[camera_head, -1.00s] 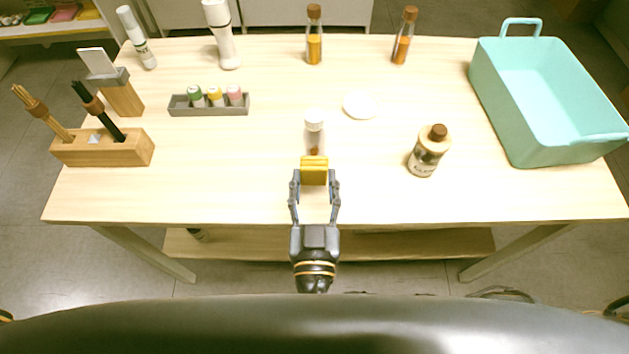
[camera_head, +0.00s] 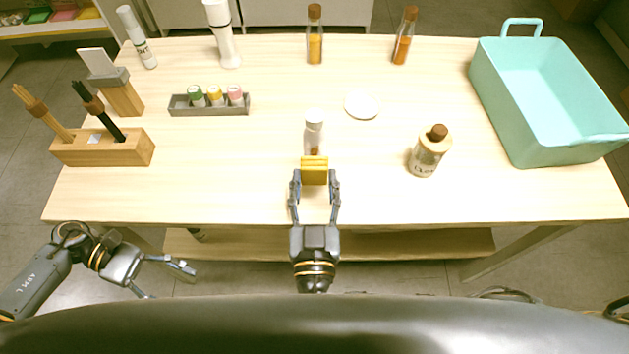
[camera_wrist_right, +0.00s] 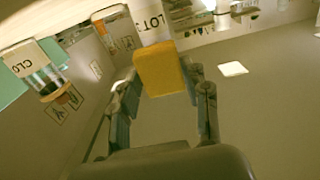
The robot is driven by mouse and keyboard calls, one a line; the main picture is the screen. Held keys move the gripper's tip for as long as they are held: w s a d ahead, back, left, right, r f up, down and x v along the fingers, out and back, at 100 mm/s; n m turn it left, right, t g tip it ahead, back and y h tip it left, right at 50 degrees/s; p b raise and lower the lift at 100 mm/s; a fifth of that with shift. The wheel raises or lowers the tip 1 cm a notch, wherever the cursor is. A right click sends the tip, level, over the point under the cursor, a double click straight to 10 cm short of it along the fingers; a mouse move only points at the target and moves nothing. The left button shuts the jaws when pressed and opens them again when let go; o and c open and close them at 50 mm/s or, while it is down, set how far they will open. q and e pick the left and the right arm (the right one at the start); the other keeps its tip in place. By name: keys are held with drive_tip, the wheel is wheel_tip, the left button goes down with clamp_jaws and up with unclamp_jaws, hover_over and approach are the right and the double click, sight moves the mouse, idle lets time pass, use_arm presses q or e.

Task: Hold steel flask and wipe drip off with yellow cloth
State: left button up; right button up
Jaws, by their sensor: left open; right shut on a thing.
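A yellow cloth (camera_head: 314,171), folded into a block, is gripped by my right gripper (camera_head: 314,183) above the table's front half. The cloth also fills the middle of the right wrist view (camera_wrist_right: 160,72). A slim pale grey flask (camera_head: 313,133) with a white cap stands upright just behind the cloth. A small brown mark shows low on its front; I cannot tell whether the cloth touches it. In the wrist view a white label with "LOT" (camera_wrist_right: 152,25) shows behind the cloth. My left gripper (camera_head: 165,281) is open and empty, in front of the table's left part.
A cream bottle with a brown cap (camera_head: 427,155) stands right of the flask. A white disc (camera_head: 361,105) lies behind. A grey rack (camera_head: 208,110) with small bottles and a wooden holder (camera_head: 105,150) are left. A teal bin (camera_head: 530,140) is right. The front strip is clear.

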sight(213, 205)
use_arm(q)
drive_tip(key=w+a+r+m, duration=0.1)
drive_tip(key=w+r, duration=0.4)
drive_tip(key=r, duration=0.2)
drive_tip(key=w+d+n, duration=0.1)
drive_tip(key=w+d, duration=0.1)
drive_tip(key=w, duration=0.1)
drive_tip(key=w+d+t, duration=0.1)
drive_tip(key=w+d, duration=0.2)
drive_tip(key=w, duration=0.1)
drive_tip(key=w+d+n+t, duration=0.1)
drive_tip(key=w+d, duration=0.1)
drive_tip(key=w, duration=0.1)
drive_tip(key=shift+w+d+r+n, duration=0.25)
drive_tip(key=shift+d+r+n, duration=0.05)
drive_tip(key=shift+r, duration=0.1)
drive_tip(key=w+d+r, duration=0.1)
drive_tip(key=w+d, duration=0.2)
drive_tip(key=w+d+n+t, duration=0.1)
drive_tip(key=w+d, duration=0.1)
drive_tip(key=d, duration=0.1)
drive_tip(key=w+d+r+t, duration=0.1)
drive_tip(key=w+d, duration=0.2)
drive_tip(key=shift+w+d+r+h, duration=0.25)
drive_tip(key=shift+w+r+h, duration=0.05)
drive_tip(key=shift+w+h, duration=0.1)
drive_tip(key=shift+w+d, duration=0.15)
drive_tip(key=shift+d, duration=0.4)
drive_tip(key=shift+x, duration=4.65)
drive_tip(key=shift+c, duration=0.4)
